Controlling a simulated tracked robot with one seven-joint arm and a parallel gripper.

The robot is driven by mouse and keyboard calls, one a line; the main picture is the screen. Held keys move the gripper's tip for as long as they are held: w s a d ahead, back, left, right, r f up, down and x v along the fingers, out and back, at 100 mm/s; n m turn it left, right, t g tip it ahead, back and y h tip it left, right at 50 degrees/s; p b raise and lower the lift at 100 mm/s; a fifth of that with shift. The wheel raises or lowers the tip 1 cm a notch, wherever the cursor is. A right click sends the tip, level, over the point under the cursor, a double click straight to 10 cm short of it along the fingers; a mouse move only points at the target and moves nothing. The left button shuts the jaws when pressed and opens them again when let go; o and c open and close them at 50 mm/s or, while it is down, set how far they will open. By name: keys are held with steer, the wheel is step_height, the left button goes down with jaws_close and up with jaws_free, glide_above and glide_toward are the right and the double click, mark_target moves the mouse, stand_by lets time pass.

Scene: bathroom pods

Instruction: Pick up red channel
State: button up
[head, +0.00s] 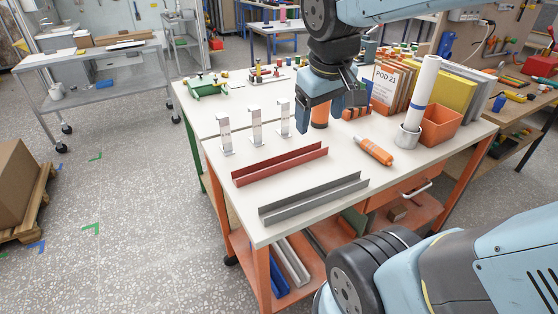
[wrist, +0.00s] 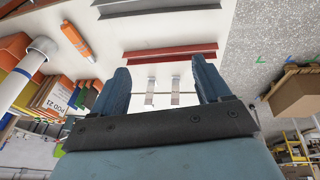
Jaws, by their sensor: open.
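The red channel (head: 280,165) is a long trough-shaped piece lying on the white tabletop (head: 200,110), behind a similar grey channel (head: 315,197). In the wrist view the red channel (wrist: 170,53) lies beyond my fingertips, with the grey channel (wrist: 172,17) above it in the picture. My gripper (head: 322,122) is open and empty. It hangs above the table, behind and to the right of the red channel, and is apart from it. In the wrist view both blue fingers of my gripper (wrist: 160,85) are spread wide with nothing between them.
Several upright metal brackets (head: 256,128) stand just behind the red channel. An orange tube (head: 375,151) lies to its right. A white roll in a metal cup (head: 409,136), an orange bin (head: 440,125) and binders (head: 395,88) fill the right side.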

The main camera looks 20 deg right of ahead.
steer(key=w+a+f+n+h, duration=0.4)
steer(key=w+a+f+n, duration=0.1)
steer(key=w+f+n, duration=0.1)
steer(key=w+a+f+n+h, duration=0.4)
steer(key=w+a+f+n, duration=0.1)
steer(key=f, duration=0.3)
steer(key=w+a+f+n+h, duration=0.4)
steer(key=w+a+f+n, duration=0.1)
steer(key=w+f+n, duration=0.2)
steer(key=shift+f+g, duration=0.2)
steer(key=shift+g, duration=0.1)
steer(key=shift+w+d+f, duration=0.1)
steer(key=shift+f, duration=0.05)
glide_toward(277, 159)
steer(key=d, duration=0.2)
steer(key=s+d+f, duration=0.1)
steer(key=shift+s+d, duration=0.15)
steer(key=shift+d, duration=0.15)
steer(key=shift+r+x, duration=0.15)
steer(key=shift+x, duration=1.15)
steer(key=shift+r+x, duration=0.15)
steer(key=shift+x, duration=1.1)
steer(key=shift+d, duration=0.1)
steer(key=c, duration=1.3)
